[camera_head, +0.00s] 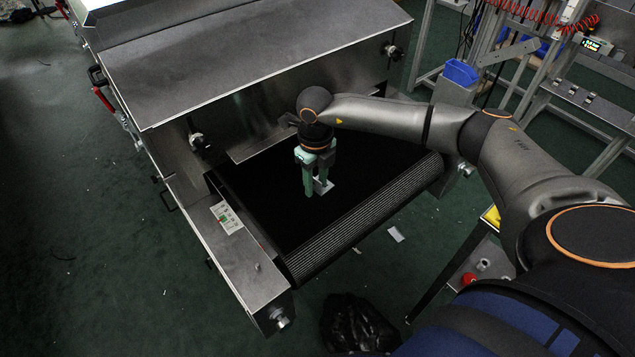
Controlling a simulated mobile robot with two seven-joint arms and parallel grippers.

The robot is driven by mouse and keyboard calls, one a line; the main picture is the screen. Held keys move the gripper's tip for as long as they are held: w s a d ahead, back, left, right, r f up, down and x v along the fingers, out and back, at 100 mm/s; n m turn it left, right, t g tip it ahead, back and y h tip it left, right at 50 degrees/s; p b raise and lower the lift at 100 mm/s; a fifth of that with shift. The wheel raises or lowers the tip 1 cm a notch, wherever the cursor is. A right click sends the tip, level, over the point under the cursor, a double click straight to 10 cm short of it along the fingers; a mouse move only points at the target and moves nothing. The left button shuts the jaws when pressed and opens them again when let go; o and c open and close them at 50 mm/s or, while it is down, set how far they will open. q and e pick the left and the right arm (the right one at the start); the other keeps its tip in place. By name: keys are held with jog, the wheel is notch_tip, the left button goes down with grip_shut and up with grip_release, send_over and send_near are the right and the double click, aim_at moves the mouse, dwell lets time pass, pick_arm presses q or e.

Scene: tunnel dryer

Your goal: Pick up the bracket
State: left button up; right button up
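The bracket (326,187) is a small light-grey metal piece lying on the black conveyor belt (270,205) of the tunnel dryer. My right gripper (315,191) reaches down from above with its green fingers at the bracket. The fingers are apart with a dark gap between them. They cover part of the bracket, and I cannot tell whether they touch it. My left gripper is not in view.
The dryer's metal hood (250,60) stands just behind my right gripper. A blue bin (461,72) stands at the upper right. A black bag (355,325) lies on the floor in front.

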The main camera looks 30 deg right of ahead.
grip_shut()
dwell(1.4)
